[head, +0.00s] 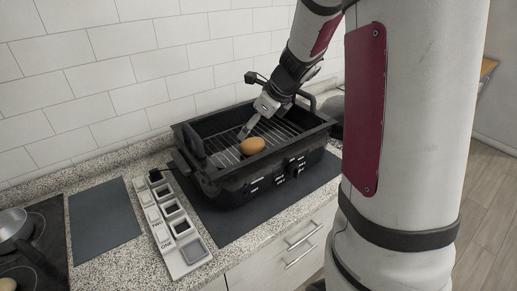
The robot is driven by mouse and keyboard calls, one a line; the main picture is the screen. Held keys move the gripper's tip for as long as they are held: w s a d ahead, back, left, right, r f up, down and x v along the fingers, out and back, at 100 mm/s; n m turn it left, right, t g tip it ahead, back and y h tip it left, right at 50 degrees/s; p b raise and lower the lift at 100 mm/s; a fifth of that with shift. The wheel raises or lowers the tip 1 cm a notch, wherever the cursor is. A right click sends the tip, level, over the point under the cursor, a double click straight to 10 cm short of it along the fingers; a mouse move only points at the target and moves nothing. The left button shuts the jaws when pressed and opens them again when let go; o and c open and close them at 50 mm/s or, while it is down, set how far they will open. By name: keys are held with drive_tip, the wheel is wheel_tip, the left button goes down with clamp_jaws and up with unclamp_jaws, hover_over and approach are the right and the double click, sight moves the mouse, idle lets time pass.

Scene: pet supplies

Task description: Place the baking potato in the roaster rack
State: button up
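The baking potato (252,146) is a tan-orange oval near the front of the black roaster (232,188). It shows over the wire rack (222,158) inside the roaster; whether it rests on the wires or sits slightly above them is hard to tell. My gripper (246,133) reaches down into the roaster from the upper right. One pale finger shows just behind and left of the potato. The other finger is not clearly visible, so I cannot tell whether the gripper touches the potato or is open.
A pale strip of square-holed sockets (174,225) lies left of the roaster, with a black plug at its far end. A dark mat (102,217) lies farther left, beside a hob with a metal pan (12,228). Tiled wall stands behind. My large arm link blocks the right side.

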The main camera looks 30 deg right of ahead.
drive_tip(key=s+a+r+n+y, duration=0.1)
drive_tip(key=s+a+r+n, duration=0.85)
drive_tip(key=a+n, duration=0.4)
drive_tip(key=s+a+r+n+h, duration=0.1)
drive_tip(key=s+n, duration=0.7)
drive_tip(key=s+a+r+n+g+h, duration=0.1)
drive_tip(key=s+n, duration=0.7)
drive_tip(key=shift+a+n+h, duration=0.3)
drive_tip(key=shift+a+n, duration=0.05)
